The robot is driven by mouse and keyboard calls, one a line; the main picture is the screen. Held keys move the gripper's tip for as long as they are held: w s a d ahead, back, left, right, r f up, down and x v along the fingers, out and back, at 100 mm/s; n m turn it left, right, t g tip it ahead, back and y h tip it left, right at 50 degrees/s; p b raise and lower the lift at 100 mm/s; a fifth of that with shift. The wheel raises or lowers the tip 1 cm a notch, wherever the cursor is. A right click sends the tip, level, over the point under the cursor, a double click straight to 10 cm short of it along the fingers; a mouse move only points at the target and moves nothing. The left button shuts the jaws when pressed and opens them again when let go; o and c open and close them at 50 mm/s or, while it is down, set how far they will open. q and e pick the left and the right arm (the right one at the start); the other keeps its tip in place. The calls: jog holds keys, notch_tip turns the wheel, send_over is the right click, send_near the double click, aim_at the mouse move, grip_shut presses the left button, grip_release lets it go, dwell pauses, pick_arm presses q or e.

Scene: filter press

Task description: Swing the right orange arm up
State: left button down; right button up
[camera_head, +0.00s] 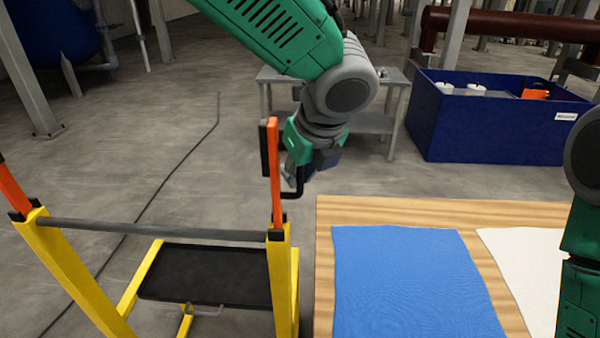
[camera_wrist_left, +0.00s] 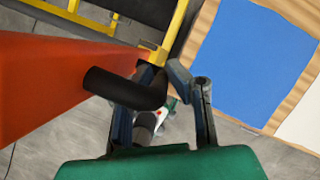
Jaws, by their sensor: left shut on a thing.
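The right orange arm (camera_head: 276,175) stands nearly upright on the right post of the yellow frame (camera_head: 283,285). A black bent handle (camera_head: 299,186) sticks out from its side. My left gripper (camera_head: 292,180) is at this handle, just right of the orange arm. In the left wrist view, the orange arm (camera_wrist_left: 50,85) fills the left side, and the black handle (camera_wrist_left: 125,88) reaches to my left gripper (camera_wrist_left: 165,100), which is shut on it. The fingers partly hide the contact. My right arm shows at the right edge of the head view; its gripper is out of sight.
A left orange arm (camera_head: 13,188) stands on the frame's left post, with a grey bar (camera_head: 150,229) between the posts. A wooden table (camera_head: 400,211) with blue cloth (camera_head: 410,285) and white cloth (camera_head: 530,265) is at right. A blue bin (camera_head: 490,128) stands behind.

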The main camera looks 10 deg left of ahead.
pick_arm(q)
jog(key=c, duration=1.8)
grip_release()
jog(key=shift+a+f, duration=0.15)
jog(key=shift+f, duration=0.2)
jog(key=shift+c, duration=0.2)
jog(key=shift+w+d, duration=0.2)
jog(key=shift+d, duration=0.05)
jog(key=shift+d+r, duration=0.15)
jog(key=v, duration=1.1)
jog(key=shift+r, duration=0.2)
jog(key=shift+d, duration=0.15)
